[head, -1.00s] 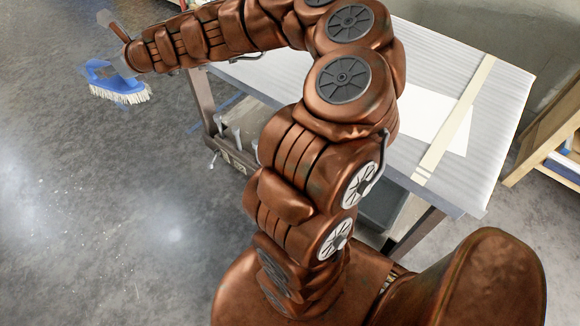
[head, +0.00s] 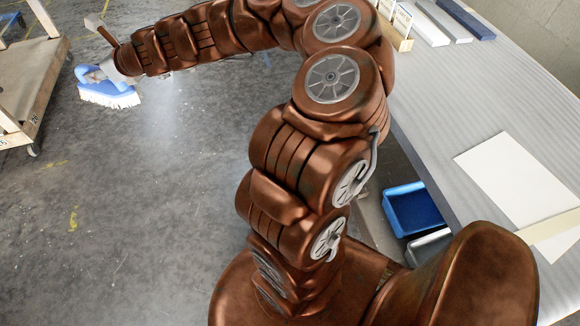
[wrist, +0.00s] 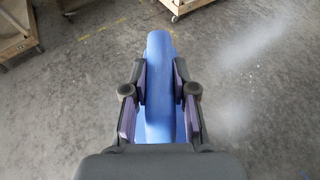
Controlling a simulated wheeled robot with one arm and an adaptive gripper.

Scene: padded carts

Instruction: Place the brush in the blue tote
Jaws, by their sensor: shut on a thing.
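The brush (head: 106,90) has a blue body and white bristles that face down. It is at the upper left of the head view, held up over the floor at the end of my arm. My gripper (wrist: 158,90) is shut on the blue brush (wrist: 159,48), with one finger on each side of it in the wrist view. In the head view a blue tote (head: 413,208) is low beside the padded cart, partly hidden under its top. The inside of the tote looks empty from here.
The padded cart top (head: 440,100) fills the right side, with a white sheet (head: 520,180) on it and boxes at its far end. A grey bin (head: 429,246) is beside the tote. A wooden cart (head: 28,75) stands at the upper left. The floor between is clear.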

